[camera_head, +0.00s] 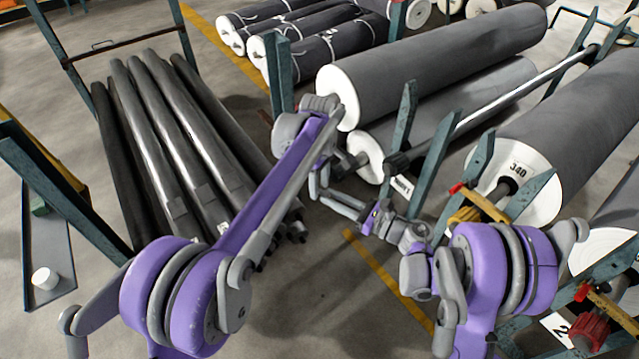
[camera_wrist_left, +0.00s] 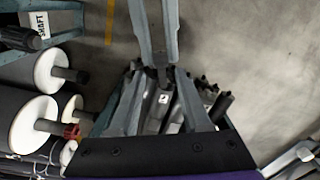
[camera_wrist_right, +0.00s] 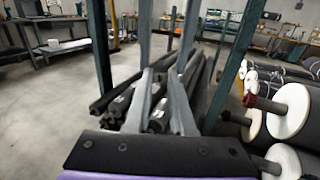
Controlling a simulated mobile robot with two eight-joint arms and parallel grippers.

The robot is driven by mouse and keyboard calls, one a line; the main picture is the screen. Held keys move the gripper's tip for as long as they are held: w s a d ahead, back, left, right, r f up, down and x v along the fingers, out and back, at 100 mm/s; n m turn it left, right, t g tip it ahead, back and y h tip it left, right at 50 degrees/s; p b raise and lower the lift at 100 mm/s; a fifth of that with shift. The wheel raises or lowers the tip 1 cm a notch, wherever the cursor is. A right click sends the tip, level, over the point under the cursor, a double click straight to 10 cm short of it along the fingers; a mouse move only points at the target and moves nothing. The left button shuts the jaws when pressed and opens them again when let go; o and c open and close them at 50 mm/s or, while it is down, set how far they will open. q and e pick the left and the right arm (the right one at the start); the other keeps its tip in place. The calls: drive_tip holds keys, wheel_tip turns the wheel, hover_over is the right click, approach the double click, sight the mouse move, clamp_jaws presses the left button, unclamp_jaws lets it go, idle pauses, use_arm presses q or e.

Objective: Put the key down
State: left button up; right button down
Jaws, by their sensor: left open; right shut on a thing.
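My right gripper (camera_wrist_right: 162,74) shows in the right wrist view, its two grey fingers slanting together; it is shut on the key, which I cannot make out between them. My left gripper (camera_wrist_left: 158,76) is open in the left wrist view, with dark bars and a white label behind its fingers; I see nothing held in it. In the head view both forearms reach to the middle, close to each other, above the floor between the bars and the roll rack. The gripper tips there are too small to read.
Long dark bars (camera_head: 165,140) lie on a rack at left. Big grey rolls (camera_head: 430,65) with white ends and teal posts (camera_head: 403,130) stand at right. A narrow grey tray (camera_head: 45,250) holds a white roll (camera_head: 45,278). Open floor (camera_head: 310,300) with a yellow line lies in the middle.

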use_arm(q)
drive_tip(key=shift+c, duration=0.3)
clamp_jaws()
use_arm(e)
drive_tip(key=c, duration=0.7)
unclamp_jaws()
drive_tip(key=shift+c, duration=0.2)
drive_tip(key=shift+o, duration=0.3)
